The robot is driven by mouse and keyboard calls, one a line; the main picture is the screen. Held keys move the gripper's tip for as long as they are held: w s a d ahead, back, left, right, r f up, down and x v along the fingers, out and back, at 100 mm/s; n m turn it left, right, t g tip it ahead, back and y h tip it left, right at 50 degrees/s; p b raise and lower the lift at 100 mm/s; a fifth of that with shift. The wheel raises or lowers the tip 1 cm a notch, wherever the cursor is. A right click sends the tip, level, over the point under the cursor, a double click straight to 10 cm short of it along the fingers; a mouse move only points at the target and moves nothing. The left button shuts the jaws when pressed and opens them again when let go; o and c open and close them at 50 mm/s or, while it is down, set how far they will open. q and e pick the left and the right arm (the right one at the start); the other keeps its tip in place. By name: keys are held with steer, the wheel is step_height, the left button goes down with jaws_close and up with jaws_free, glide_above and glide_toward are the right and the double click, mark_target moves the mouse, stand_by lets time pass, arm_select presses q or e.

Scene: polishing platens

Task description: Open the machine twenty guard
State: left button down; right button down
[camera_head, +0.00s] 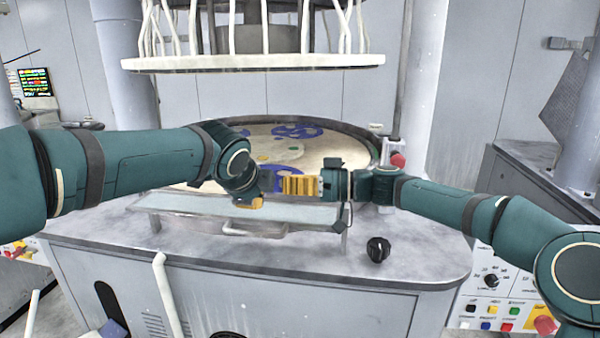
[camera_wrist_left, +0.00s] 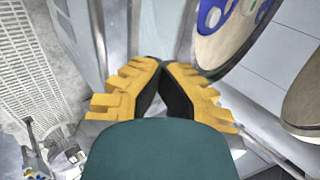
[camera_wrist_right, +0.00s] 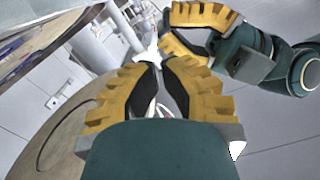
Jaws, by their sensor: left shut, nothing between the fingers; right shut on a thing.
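The guard (camera_head: 180,205) is a low, see-through panel along the front of the round polishing platen (camera_head: 345,150). A light bar handle (camera_head: 240,232) is on its front. My left gripper (camera_head: 252,203) is shut and empty, pointing down at the guard's upper edge, just above the handle. Its shut fingers also show in the left wrist view (camera_wrist_left: 163,68). My right gripper (camera_head: 282,185) points left above the guard, close beside the left gripper. In the right wrist view its fingers (camera_wrist_right: 160,66) are closed; what is between them cannot be made out. No machine number is readable.
A white round overhead head (camera_head: 250,62) with several hoses hangs over the platen. A black knob (camera_head: 377,249) stands on the grey worktop at the right. A control panel (camera_head: 495,290) is at the lower right, with a red button (camera_head: 398,160) by the platen.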

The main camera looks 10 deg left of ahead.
arm_select(q)
steer(key=shift+a, duration=0.1)
arm_select(e)
steer(key=shift+s+a+f, duration=0.1)
steer(key=shift+a+f, duration=0.05)
steer(key=shift+f, duration=0.15)
steer(key=shift+s+f, duration=0.4)
steer(key=shift+f, duration=0.3)
arm_select(q)
steer(key=c, duration=1)
jaws_free()
steer(key=shift+s+r, duration=0.1)
